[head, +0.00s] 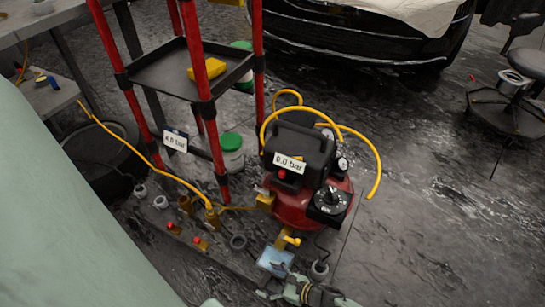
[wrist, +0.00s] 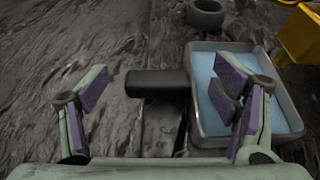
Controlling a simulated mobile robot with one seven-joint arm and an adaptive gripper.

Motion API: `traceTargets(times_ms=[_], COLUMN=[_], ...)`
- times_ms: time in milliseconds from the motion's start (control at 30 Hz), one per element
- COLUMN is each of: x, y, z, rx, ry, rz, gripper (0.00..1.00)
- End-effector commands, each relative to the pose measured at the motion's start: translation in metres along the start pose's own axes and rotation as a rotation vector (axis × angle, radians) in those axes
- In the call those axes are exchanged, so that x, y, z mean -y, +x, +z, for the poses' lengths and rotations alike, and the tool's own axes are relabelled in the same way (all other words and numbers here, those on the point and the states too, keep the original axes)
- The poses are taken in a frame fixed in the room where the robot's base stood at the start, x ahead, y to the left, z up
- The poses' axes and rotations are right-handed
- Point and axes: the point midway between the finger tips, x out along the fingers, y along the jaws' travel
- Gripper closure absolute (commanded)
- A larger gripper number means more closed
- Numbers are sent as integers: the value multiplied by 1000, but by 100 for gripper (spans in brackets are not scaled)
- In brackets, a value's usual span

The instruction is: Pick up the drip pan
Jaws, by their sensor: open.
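The drip pan is a small grey rectangular pan with a light blue inside (wrist: 277,110) and a dark bar-shaped handle (wrist: 155,83) sticking out to the left in the wrist view. In the head view the pan (head: 274,261) lies on the floor in front of the red compressor, below a yellow valve (head: 289,240). My gripper (wrist: 165,90) is open, with its purple-padded fingers spread. The handle appears between the fingers in the wrist view, and the right finger overlaps the pan. My gripper (head: 300,291) shows only partly at the bottom of the head view.
The red compressor (head: 292,208) stands just behind the pan. A red-posted cart (head: 190,72) and a green-lidded bucket (head: 231,153) stand further back.

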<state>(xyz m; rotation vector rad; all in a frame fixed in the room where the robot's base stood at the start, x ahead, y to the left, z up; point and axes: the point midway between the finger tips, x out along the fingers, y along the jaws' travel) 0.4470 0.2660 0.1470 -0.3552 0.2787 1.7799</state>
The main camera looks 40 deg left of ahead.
Motion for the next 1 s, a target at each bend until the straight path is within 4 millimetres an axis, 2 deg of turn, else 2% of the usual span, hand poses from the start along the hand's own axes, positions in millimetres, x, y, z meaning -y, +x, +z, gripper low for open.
traceTargets(times_ms=[200,533,1000], x=[-1,0,0], y=[31,37,36], z=[1,1,1], rx=[0,1,1], ry=[0,0,0], rz=[3,0,0], gripper=[19,20,51])
